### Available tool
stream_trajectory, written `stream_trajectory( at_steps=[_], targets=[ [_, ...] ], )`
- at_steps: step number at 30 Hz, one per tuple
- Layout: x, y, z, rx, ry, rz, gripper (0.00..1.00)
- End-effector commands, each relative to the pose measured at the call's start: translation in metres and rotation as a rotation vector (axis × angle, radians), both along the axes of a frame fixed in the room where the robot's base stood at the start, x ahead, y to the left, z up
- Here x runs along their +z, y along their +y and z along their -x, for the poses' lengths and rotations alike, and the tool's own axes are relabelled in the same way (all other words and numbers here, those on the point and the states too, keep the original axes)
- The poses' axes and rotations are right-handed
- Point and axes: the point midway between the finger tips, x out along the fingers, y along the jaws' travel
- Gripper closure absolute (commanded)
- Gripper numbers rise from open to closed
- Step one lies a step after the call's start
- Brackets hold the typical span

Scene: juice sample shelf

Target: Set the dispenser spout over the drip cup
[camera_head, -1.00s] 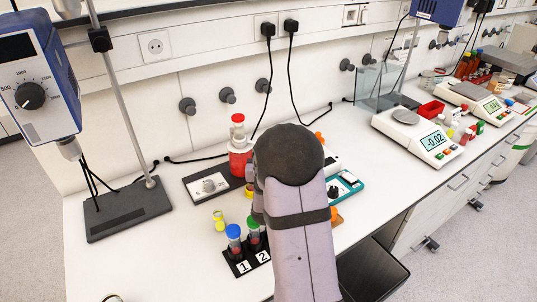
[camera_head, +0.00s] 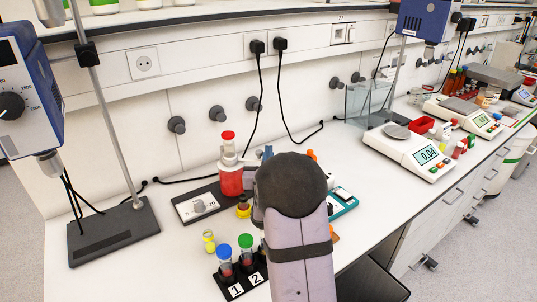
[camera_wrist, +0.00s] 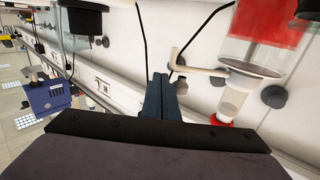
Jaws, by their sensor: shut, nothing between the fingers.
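The dispenser is a bottle of red liquid (camera_head: 231,181) with a white neck and red cap, standing at the back of the bench. In the wrist view it appears upside down at the right, with its white spout (camera_wrist: 202,71) pointing left. A small dark cup with a yellow rim (camera_head: 243,207), possibly the drip cup, stands in front of the bottle. Whether the spout is above it cannot be told. My gripper (camera_wrist: 163,82) is shut and empty, just left of the spout tip in the wrist view. In the head view my arm largely hides it.
A rack (camera_head: 237,285) with blue- and green-capped tubes and a yellow vial (camera_head: 208,241) stand in front. A stirrer stand (camera_head: 112,232) is at left, a balance (camera_head: 408,150) at right. Bench at front left is clear.

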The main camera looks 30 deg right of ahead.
Motion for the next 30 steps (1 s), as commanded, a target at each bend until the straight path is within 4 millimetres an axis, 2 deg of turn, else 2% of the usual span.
stream_trajectory(
  at_steps=[24, 30],
  targets=[
    [0.0000, 0.0001, 0.0001, 0.000, 0.000, 0.000, 1.00],
    [0.0091, -0.0001, -0.0002, 0.000, -0.002, 0.001, 1.00]
  ],
)
